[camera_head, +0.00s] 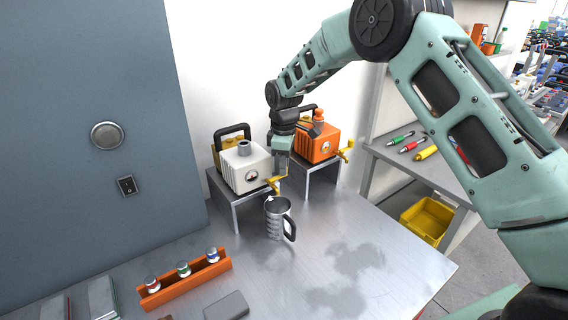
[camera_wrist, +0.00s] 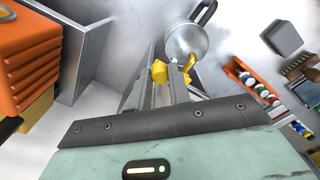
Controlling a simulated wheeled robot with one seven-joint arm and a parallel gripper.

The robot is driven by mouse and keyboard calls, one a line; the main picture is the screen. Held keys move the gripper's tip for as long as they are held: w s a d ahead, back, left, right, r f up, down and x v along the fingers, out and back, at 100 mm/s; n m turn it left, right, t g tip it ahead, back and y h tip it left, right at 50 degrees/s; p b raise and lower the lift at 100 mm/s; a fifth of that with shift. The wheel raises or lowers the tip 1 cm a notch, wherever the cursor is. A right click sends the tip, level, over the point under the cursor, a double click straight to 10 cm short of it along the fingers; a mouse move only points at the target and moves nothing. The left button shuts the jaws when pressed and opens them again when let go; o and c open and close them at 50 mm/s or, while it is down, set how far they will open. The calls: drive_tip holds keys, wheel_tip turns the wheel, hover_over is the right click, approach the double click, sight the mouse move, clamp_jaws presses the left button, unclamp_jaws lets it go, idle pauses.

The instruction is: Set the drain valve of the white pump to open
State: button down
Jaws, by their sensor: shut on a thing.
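The white pump (camera_head: 244,167) stands on a small metal stand, with a black handle on top and a round gauge on its front. Its yellow drain valve (camera_head: 274,183) sticks out at the front right. My gripper (camera_head: 280,177) points down at this valve. In the wrist view the yellow valve part (camera_wrist: 160,71) sits between my gripper's fingers (camera_wrist: 165,73), which are shut on it. A yellow spout (camera_wrist: 188,68) shows beside the fingers. A metal mug (camera_head: 276,222) stands below the valve. The fingers partly hide the valve, so its exact setting is unclear.
An orange pump (camera_head: 316,146) with its own yellow valve (camera_head: 346,150) stands close to the right. An orange rack (camera_head: 186,281) with several small bottles lies at the front left. A yellow bin (camera_head: 427,218) is at the right. The front right of the table is clear.

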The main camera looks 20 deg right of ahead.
drive_tip(key=shift+s+a+r+m+b, duration=0.1)
drive_tip(key=shift+s+a+m+b, duration=0.55)
drive_tip(key=shift+m, duration=2.3)
drive_tip(key=shift+s+a+f+m+b, duration=0.2)
drive_tip(key=shift+s+m, duration=0.85)
drive_tip(key=shift+m, duration=1.95)
drive_tip(key=shift+s+a+r+m+b, duration=0.2)
drive_tip(key=shift+s+a+m+b, duration=0.5)
drive_tip(key=shift+m, duration=2.25)
drive_tip(key=shift+s+d, duration=0.15)
drive_tip(key=shift+s, duration=0.05)
drive_tip(key=c, duration=1.3)
unclamp_jaws()
drive_tip(key=shift+r, duration=0.1)
wheel_tip(320, 180, up, 17)
drive_tip(key=b, duration=0.2)
drive_tip(key=shift+b, duration=0.4)
